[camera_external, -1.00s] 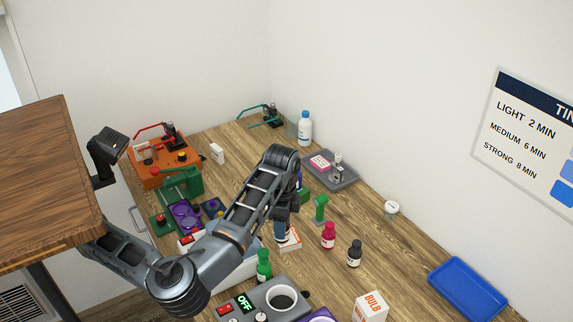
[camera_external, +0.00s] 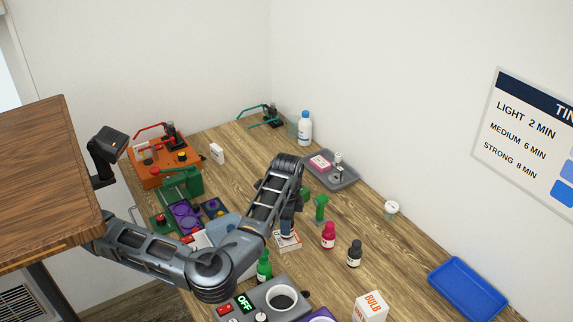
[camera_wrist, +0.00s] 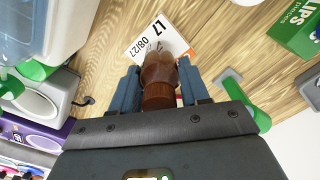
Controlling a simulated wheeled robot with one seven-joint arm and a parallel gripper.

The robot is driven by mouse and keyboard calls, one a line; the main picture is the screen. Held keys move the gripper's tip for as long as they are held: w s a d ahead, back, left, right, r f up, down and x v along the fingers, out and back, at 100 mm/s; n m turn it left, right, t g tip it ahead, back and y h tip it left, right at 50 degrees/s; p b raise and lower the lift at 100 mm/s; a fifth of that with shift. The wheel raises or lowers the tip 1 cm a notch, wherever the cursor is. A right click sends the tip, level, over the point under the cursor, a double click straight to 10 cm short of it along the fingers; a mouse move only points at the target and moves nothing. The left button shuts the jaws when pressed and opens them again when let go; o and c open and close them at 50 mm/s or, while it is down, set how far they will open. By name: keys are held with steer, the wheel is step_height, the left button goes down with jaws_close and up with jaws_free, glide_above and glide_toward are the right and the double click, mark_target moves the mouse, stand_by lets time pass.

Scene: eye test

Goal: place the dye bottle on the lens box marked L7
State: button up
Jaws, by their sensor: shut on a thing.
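A brown dye bottle (camera_wrist: 158,78) is between the two blue fingers of my gripper (camera_wrist: 162,90) in the wrist view. The gripper is shut on it. The white lens box marked L7 (camera_wrist: 150,38), with an orange edge, lies just past the bottle, which covers part of it. In the external view, my gripper (camera_external: 287,226) is low and right over the lens box (camera_external: 289,244), and the bottle is hard to make out there. I cannot tell whether the bottle touches the box.
A green stand (camera_external: 320,209), a red bottle (camera_external: 328,236) and a black bottle (camera_external: 354,253) are to the right. A green bottle (camera_external: 264,267) stands in front, near the grey device with the OFF display (camera_external: 262,303). A green clips box (camera_wrist: 298,28) is close by.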

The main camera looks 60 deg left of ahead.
steer(key=shift+f, duration=0.1)
steer(key=shift+f, duration=0.1)
steer(key=o, duration=1.2)
step_height(320, 180, up, 12)
steer(key=shift+r+p, duration=0.15)
steer(key=shift+p, duration=0.15)
